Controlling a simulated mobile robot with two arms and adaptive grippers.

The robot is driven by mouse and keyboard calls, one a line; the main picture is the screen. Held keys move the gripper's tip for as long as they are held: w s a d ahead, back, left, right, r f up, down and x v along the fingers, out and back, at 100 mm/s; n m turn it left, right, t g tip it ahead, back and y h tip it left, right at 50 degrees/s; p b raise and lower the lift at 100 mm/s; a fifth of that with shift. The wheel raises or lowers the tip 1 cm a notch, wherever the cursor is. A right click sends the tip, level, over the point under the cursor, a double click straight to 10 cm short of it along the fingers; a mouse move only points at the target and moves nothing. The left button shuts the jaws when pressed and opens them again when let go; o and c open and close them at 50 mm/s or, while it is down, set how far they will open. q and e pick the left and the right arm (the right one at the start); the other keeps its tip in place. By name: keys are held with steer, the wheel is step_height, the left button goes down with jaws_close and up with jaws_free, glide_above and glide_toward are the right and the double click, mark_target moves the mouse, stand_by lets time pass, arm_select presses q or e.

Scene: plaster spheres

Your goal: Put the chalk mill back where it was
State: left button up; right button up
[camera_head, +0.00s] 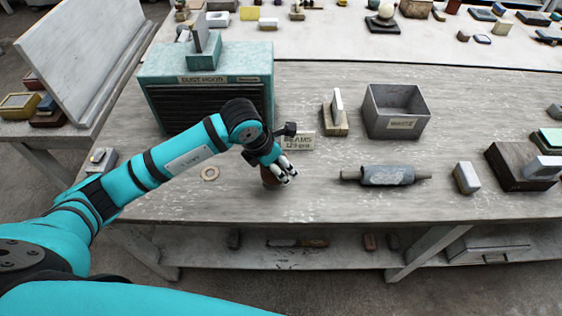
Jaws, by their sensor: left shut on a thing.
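My left gripper (283,174) reaches in from the left over the grey worktable (330,205). My right gripper is out of view.
A teal dust hood (208,62) stands behind my arm. A small card (298,141) is just behind the gripper. A grey waste bin (397,110), a block with an upright slab (336,113) and a grey roller (387,175) lie to the right. The front middle is clear.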

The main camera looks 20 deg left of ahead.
arm_select(q)
steer(key=shift+w, duration=0.9)
step_height(320, 180, down, 3)
steer(key=shift+r+p, duration=0.1)
steer(key=shift+p, duration=0.8)
steer(key=shift+f, duration=0.45)
steer(key=o, duration=1.6)
steer(key=shift+o, duration=0.2)
steer(key=b+v, duration=0.2)
steer(key=v, duration=1)
